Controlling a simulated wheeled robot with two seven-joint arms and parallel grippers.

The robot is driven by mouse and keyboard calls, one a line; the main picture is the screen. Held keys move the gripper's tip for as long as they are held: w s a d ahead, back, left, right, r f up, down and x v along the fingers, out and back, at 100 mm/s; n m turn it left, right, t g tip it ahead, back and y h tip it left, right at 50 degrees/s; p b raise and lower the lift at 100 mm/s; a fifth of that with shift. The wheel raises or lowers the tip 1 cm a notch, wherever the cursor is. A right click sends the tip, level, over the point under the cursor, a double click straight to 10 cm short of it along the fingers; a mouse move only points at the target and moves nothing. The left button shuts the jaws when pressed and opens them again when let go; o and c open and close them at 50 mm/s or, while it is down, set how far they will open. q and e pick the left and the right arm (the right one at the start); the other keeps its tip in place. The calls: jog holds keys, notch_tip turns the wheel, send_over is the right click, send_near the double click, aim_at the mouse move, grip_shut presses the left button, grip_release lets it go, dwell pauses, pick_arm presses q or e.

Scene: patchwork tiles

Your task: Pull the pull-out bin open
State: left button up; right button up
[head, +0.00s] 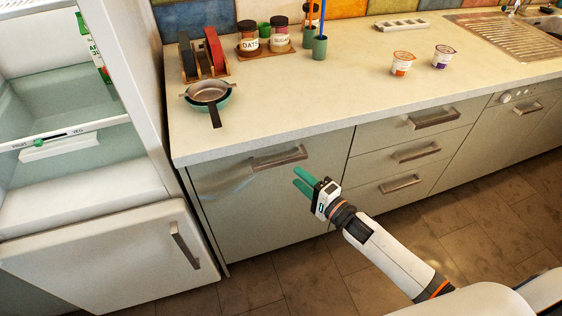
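The pull-out bin front (240,205) is the wide grey-green panel under the left part of the counter. It looks shut, flush below the worktop. Its bar handle (278,158) runs across the upper right of the panel. My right gripper (297,177) has green fingers. They are apart with nothing between them, in front of the panel just below and right of the handle; they look clear of it. My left gripper is out of view.
A fridge with an open upper compartment (70,100) and a shut lower door (110,255) stands close on the left. Several drawers (400,170) adjoin on the right. The counter (300,95) holds pans (209,92), jars and cups. The tiled floor (290,285) in front is clear.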

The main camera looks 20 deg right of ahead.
aim_at(282, 163)
jog(key=x, duration=0.8)
jog(key=shift+w+a+f, duration=0.1)
jog(key=shift+w+f, duration=0.05)
jog(key=shift+w, duration=0.2)
grip_shut()
